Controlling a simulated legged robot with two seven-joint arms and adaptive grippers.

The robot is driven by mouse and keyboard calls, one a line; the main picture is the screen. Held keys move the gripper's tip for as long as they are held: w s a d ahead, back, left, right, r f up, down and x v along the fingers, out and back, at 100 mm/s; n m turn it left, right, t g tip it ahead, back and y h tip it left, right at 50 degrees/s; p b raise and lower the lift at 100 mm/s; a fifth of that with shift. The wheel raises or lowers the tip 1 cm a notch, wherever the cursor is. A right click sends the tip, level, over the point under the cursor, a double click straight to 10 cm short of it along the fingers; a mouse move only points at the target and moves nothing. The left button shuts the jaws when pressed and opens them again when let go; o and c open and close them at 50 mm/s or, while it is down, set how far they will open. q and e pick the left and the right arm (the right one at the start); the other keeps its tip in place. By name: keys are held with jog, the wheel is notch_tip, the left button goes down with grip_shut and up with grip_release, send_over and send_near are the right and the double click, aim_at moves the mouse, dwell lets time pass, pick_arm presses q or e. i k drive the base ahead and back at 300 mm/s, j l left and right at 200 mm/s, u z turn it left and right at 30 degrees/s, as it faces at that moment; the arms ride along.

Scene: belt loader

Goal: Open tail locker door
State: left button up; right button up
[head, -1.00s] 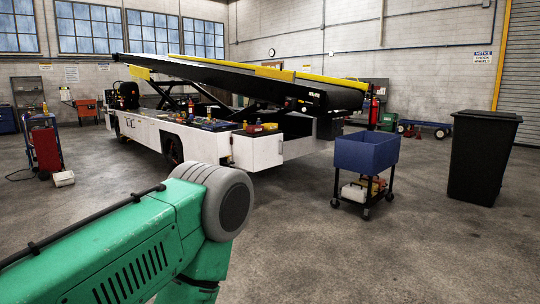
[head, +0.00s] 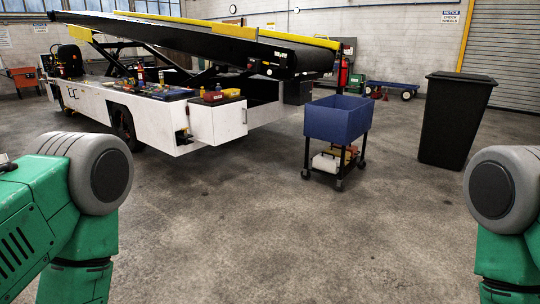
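The belt loader (head: 85,98) is a low white vehicle with a long black conveyor sloping above it, in the left and middle of the head view. At its tail, the right end, is a white locker panel (head: 217,123) with a small dark mark near its right edge. The panel looks closed, but its far side and any gap are too small to tell. My green and grey arm links show at the lower left and lower right. Both grippers are out of view, and the loader stands well ahead of my arms.
A blue cart (head: 338,118) on casters stands right of the loader's tail. A black bin (head: 455,118) stands farther right. A blue flat trolley (head: 392,86) is behind them. Red and yellow items (head: 222,95) lie on the loader's deck. The concrete floor before me is clear.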

aim_at(231, 120)
jog(key=i+u, duration=0.2)
jog(key=i, duration=5.6)
jog(key=l+z, duration=0.05)
jog(key=l, duration=0.05)
